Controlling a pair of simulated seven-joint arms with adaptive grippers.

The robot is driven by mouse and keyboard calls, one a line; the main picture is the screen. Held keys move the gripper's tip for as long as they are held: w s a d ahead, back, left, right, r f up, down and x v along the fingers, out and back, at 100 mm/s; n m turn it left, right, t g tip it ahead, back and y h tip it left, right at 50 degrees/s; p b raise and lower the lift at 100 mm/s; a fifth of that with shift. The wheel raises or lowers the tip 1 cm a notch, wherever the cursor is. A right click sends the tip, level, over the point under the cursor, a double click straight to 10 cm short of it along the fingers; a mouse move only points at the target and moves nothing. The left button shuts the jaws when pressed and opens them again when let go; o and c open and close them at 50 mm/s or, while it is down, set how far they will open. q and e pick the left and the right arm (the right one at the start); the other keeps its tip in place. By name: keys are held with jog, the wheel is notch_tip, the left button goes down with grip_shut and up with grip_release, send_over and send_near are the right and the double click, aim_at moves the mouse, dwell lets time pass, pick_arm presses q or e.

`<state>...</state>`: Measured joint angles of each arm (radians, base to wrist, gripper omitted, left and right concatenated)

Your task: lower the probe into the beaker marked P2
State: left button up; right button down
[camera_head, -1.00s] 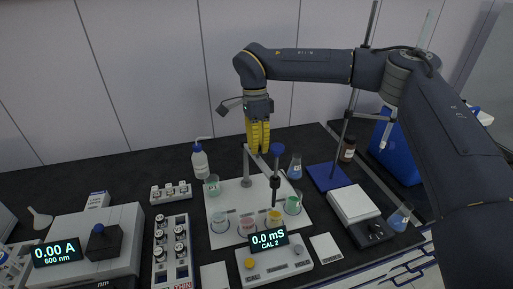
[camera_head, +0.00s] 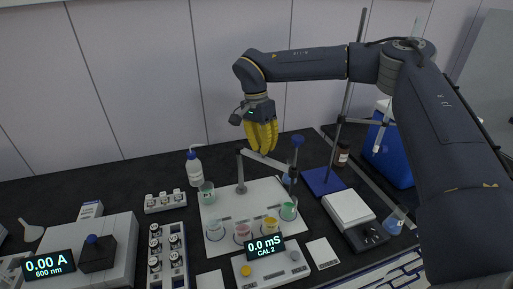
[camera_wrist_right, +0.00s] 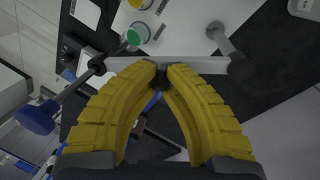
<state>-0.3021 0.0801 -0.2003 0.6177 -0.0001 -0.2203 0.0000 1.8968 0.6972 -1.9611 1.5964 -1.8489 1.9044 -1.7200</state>
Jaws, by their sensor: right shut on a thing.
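The probe (camera_head: 291,172) is a dark rod with a blue cap (camera_head: 297,141), upright in the end of a pale swing arm (camera_head: 258,158) on a post (camera_head: 240,180). My right gripper (camera_head: 264,151) has its yellow fingers closed on the swing arm, between post and probe. In the right wrist view the fingertips (camera_wrist_right: 161,76) meet at the arm, and the blue cap (camera_wrist_right: 38,117) is at left. I cannot read a P2 mark. My left gripper is out of view.
A green beaker (camera_head: 288,211), yellow beaker (camera_head: 270,226), pink beaker (camera_head: 242,233) and clear beaker (camera_head: 214,230) line the white mat's front. Another beaker (camera_head: 207,194) stands at its back left. The meter (camera_head: 270,262) is in front; a blue stand base (camera_head: 324,181) is right.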

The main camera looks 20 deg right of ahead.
dwell(0.3)
jog(key=c, duration=1.2)
grip_release()
jog(key=shift+c, duration=0.2)
notch_tip(320, 180, up, 12)
jog(key=w, duration=0.2)
jog(key=shift+a, duration=0.4)
jog(key=shift+w+f, duration=0.1)
